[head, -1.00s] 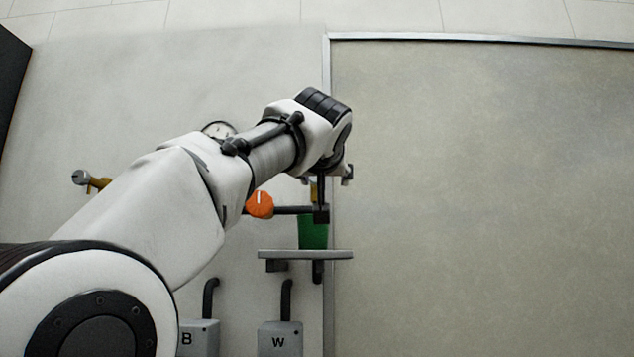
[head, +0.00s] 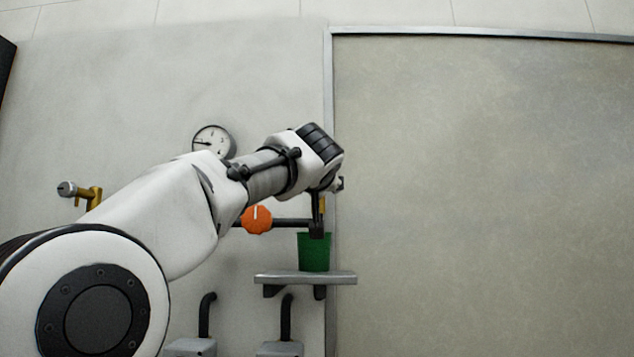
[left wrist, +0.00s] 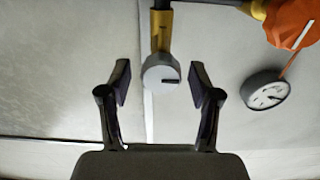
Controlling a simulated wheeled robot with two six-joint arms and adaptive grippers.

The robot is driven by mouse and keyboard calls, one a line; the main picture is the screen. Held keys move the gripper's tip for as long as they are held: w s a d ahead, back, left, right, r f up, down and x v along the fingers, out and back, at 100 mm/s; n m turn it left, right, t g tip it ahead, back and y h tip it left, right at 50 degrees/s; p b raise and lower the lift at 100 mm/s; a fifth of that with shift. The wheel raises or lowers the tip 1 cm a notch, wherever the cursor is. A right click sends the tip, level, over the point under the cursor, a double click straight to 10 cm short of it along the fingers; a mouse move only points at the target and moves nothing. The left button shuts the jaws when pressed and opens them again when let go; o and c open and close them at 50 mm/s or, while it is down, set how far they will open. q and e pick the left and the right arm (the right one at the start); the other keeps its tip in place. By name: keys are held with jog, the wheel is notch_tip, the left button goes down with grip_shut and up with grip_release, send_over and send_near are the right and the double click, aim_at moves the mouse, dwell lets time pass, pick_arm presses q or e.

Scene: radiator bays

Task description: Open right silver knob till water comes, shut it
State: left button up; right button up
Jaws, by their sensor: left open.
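The right silver knob (left wrist: 161,74) is a round grey disc with a dark mark, on a brass valve (left wrist: 161,30). In the left wrist view it shows between the two spread fingers of my left gripper (left wrist: 160,76), which is open. A gap shows on both sides of the knob; I cannot tell the exact depth. In the head view my left gripper (head: 326,178) hides most of this valve. A green cup (head: 314,253) stands on a grey shelf below the black pipe's end. I see no water. My right gripper is not in view.
An orange knob (head: 257,219) sits on the black pipe, left of the valve. A gauge (head: 213,141) hangs above it. Another silver knob (head: 67,188) on brass is at far left. The shelf (head: 306,279) juts out below. The right panel (head: 480,200) is bare.

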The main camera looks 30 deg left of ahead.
pick_arm(q)
jog(key=shift+s+d+r, duration=0.1)
jog(key=shift+s+d, duration=0.05)
jog(key=shift+s, duration=0.1)
jog(key=c, duration=0.4)
jog(key=shift+s, duration=0.15)
jog(key=c, duration=0.7)
jog(key=shift+c, duration=0.2)
jog(key=shift+m, duration=0.3)
jog(key=m, duration=0.6)
jog(key=shift+d+p, duration=0.15)
jog(key=shift+p, duration=0.2)
jog(key=m, duration=0.4)
jog(key=shift+p, duration=0.35)
jog(key=shift+d+m, duration=0.1)
jog(key=shift+m, duration=1.3)
jog(key=shift+r, duration=0.15)
